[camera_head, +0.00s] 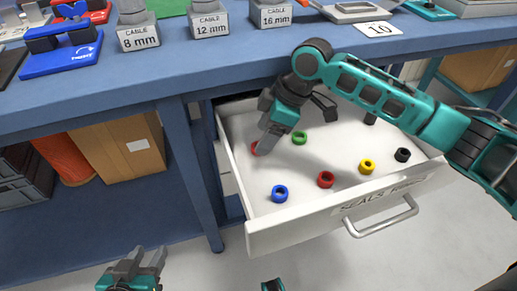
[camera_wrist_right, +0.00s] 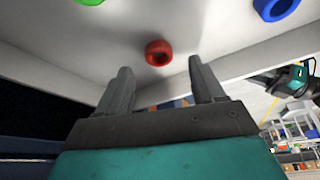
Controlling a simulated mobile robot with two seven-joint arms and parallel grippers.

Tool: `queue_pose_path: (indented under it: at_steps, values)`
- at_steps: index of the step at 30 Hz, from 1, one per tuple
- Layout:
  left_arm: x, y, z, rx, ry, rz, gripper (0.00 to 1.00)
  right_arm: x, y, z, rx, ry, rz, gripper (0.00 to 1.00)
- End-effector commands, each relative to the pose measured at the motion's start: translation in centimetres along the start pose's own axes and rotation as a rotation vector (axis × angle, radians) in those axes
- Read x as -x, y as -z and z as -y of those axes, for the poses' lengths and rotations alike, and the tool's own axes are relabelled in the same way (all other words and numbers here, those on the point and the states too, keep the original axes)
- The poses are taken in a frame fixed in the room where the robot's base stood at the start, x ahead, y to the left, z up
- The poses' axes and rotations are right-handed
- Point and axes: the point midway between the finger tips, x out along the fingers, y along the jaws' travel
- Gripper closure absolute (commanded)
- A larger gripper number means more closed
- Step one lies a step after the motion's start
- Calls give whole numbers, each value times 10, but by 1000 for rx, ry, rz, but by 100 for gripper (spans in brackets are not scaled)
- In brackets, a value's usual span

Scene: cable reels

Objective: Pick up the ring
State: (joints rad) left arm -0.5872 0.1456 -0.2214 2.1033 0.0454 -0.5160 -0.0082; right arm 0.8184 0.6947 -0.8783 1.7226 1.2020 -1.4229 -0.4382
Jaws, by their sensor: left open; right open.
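Several small rings lie in an open white drawer (camera_head: 300,222) in the head view: one red ring (camera_head: 254,148), a green ring (camera_head: 299,138), a blue ring (camera_head: 280,193), another red ring (camera_head: 326,180), a yellow ring (camera_head: 366,167) and black ones such as a black ring (camera_head: 402,155). My right gripper (camera_head: 262,148) reaches down into the drawer beside the first red ring and partly hides it. In the right wrist view my gripper (camera_wrist_right: 161,75) is open, with a red ring (camera_wrist_right: 159,52) just beyond and between its fingertips. My left gripper (camera_head: 147,256) is open and empty, low at the left.
The drawer's front has a label and a metal handle (camera_head: 382,216). The blue workbench (camera_head: 220,60) above carries cable blocks such as the 12 mm block (camera_head: 209,22). A cardboard box (camera_head: 122,148) stands on the lower shelf. The drawer's walls surround my right gripper.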

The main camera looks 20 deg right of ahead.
Motion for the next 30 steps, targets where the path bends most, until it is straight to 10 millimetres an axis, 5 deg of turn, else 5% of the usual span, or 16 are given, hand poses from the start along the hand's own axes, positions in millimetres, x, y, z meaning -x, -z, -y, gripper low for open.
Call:
queue_pose_path:
  at_steps: [4, 14, 30]
  values:
    - [-6, -5, -1, 2, -5, 3, 57, -24, -3, 0, -2, 1, 1, 32]
    - [-4, -1, -4, 3, -10, 0, 57, -29, -3, 0, -2, -1, 1, 32]
    - [-5, -1, -3, 2, -8, -2, 57, -29, -3, 0, -2, -1, 1, 84]
